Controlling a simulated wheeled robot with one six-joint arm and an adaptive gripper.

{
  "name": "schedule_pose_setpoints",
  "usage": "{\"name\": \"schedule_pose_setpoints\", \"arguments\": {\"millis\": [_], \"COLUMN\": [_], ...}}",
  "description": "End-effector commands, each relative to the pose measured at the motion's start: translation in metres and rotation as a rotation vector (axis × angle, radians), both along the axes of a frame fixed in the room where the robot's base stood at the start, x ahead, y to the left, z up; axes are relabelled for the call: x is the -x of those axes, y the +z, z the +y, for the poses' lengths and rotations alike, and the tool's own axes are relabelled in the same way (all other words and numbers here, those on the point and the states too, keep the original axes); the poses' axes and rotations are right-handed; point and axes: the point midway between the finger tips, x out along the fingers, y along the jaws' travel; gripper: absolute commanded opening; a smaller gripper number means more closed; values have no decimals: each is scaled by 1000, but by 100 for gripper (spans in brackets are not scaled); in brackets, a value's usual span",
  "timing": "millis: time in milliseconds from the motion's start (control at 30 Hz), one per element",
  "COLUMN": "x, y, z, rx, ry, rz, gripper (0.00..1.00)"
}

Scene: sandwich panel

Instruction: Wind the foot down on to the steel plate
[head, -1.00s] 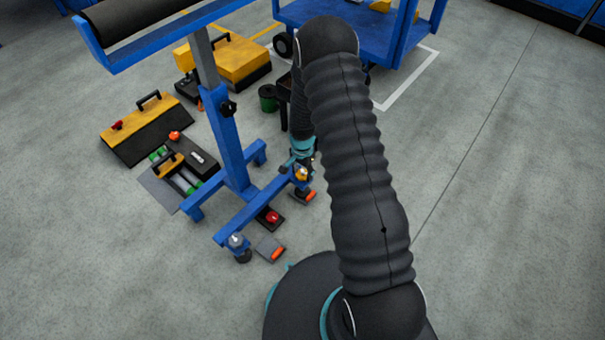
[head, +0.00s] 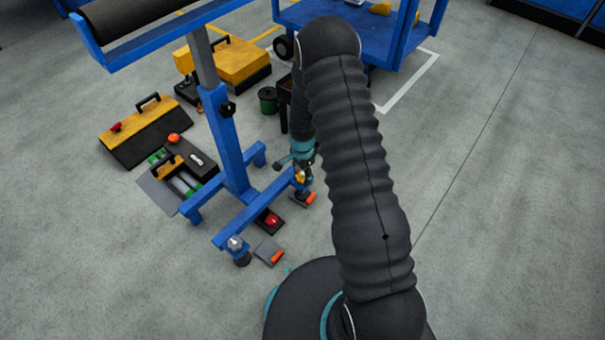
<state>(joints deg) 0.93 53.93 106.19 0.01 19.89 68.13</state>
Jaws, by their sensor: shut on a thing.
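The blue stand's right front corner carries a foot with a yellow knob (head: 300,179). A small steel plate with an orange grip (head: 303,200) lies on the floor at this corner. My gripper (head: 302,171) is at the top of this foot, pointing down, shut on its knob. My wrist and arm hide much of the contact. I cannot tell whether the foot touches the plate. The left front corner has another foot with a grey knob (head: 235,243), and a second plate with an orange grip (head: 269,252) lies beside it.
The blue stand (head: 228,140) carries a dark roller (head: 130,15) at the top. A red button box (head: 268,220) lies under its front beam. Yellow and black cases (head: 150,128) stand at left, a blue cart (head: 385,40) behind. Floor at right is clear.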

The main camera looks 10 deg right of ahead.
Motion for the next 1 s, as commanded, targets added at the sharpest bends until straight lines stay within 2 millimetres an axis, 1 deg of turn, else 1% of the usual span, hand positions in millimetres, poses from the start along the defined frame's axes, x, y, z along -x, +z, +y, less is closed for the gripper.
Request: {"name": "schedule_pose_setpoints", "arguments": {"millis": [67,100,167,200,500,633,767,1000], "x": [0,0,0,0,0,-1,-1,-1], "y": [-1,-1,-1,-1,0,9,27,75], "z": [-1,-1,-1,-1,1,0,0,0], "rx": [0,0,0,0,0,0,0,0], "ry": [0,0,0,0,2,1,1,1], "rz": [0,0,0,0,0,-2,-4,-4], "gripper": [18,58,73,78,78,78,78,78]}}
